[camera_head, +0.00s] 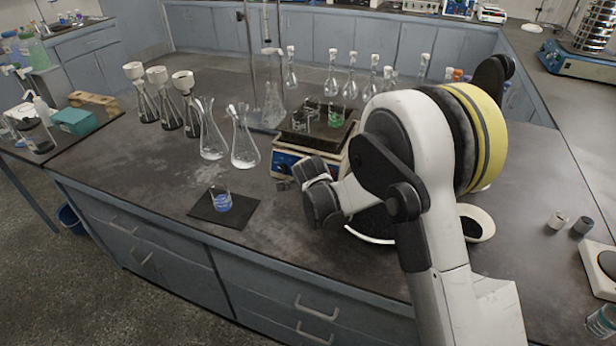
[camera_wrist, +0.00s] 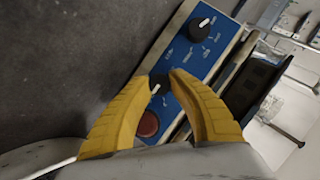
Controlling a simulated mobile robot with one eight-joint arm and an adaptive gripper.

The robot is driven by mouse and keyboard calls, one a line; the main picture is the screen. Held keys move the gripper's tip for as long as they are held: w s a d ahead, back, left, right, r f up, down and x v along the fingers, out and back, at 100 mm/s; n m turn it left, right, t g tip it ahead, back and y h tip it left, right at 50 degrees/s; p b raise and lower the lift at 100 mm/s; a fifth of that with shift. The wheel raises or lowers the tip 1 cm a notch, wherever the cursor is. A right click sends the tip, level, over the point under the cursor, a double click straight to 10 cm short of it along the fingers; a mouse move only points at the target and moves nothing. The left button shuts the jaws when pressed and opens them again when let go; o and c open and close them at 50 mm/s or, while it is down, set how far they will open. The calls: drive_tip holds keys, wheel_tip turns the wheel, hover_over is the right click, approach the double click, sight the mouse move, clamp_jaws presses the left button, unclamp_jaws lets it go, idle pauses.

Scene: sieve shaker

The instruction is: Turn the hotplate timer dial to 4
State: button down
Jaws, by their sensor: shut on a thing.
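The hotplate (camera_head: 284,164) stands on the bench in the head view, with a blue front panel and a dark top plate. In the wrist view its blue panel (camera_wrist: 187,56) runs diagonally, with a large black dial (camera_wrist: 199,27), a lower black dial (camera_wrist: 158,86) and a round red button (camera_wrist: 148,124). My gripper's yellow fingers (camera_wrist: 163,79) are shut on the lower dial, one on each side. The panel markings are too small to read, so I cannot tell the dial's setting. My arm hides the fingers in the head view.
Small beakers, one with green liquid (camera_head: 336,118), stand on the hotplate top. A beaker of blue liquid (camera_head: 221,201) stands on a dark mat (camera_head: 240,214). Several stoppered flasks stand behind. The front bench edge is mostly clear.

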idle(0.4)
drive_tip(key=c, duration=1.2)
unclamp_jaws()
drive_tip(key=shift+f, duration=0.1)
drive_tip(key=shift+o, duration=0.2)
drive_tip(key=v, duration=1.2)
